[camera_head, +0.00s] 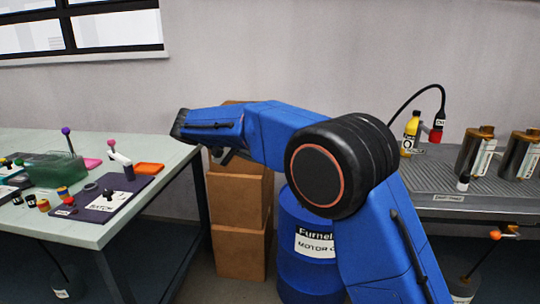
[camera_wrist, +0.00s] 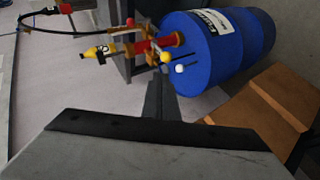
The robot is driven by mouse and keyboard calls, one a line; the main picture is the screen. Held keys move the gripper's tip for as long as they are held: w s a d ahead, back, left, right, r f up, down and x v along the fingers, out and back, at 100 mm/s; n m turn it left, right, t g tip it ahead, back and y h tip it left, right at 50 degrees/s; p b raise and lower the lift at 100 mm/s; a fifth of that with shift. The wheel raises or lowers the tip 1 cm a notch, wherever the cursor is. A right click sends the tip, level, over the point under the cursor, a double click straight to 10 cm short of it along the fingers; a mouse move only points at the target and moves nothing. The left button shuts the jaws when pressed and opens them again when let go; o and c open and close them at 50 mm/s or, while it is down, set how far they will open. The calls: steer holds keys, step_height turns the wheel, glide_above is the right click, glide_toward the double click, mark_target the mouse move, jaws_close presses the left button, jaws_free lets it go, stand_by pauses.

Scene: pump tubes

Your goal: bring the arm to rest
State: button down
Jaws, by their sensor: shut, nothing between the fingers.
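My arm stretches from the lower right up and across the middle of the head view, bent at a large black joint. Its end points left, above the gap between the two tables. My gripper (camera_wrist: 158,90) shows in the wrist view as narrow dark fingers, shut with nothing between them. In the head view its tips are mostly hidden by the wrist. It hangs in free air and appears to touch nothing.
A blue drum (camera_head: 302,262) and stacked cardboard boxes (camera_head: 238,212) stand on the floor below my arm. The left table (camera_head: 155,148) holds small tools and trays. The right bench (camera_head: 440,178) holds metal canisters (camera_head: 474,152), a yellow bottle (camera_head: 410,133) and a black hose (camera_head: 405,100).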

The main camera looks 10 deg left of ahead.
steer(key=s+d+r+g+y, duration=0.15)
steer(key=s+d, duration=0.35)
steer(key=d, duration=0.6)
steer(key=s+d+g+y, duration=0.15)
steer(key=s+d, duration=0.25)
steer(key=d, duration=0.7)
steer(key=s+d+r+y, duration=0.15)
steer(key=s+d, duration=0.35)
steer(key=d, duration=0.5)
steer(key=s+d+f+m+y, duration=0.1)
steer(key=s+d+f, duration=0.3)
steer(key=s, duration=0.5)
steer(key=s+d+f+t+y, duration=0.1)
steer(key=s+d+f, duration=0.3)
steer(key=s, duration=0.5)
steer(key=s+d+f+m+y, duration=0.1)
steer(key=s+d+f+y, duration=0.2)
steer(key=s+f, duration=0.3)
steer(key=s+d, duration=0.1)
steer(key=s, duration=0.2)
steer(key=shift+m+t, duration=0.3)
steer(key=shift+t, duration=0.1)
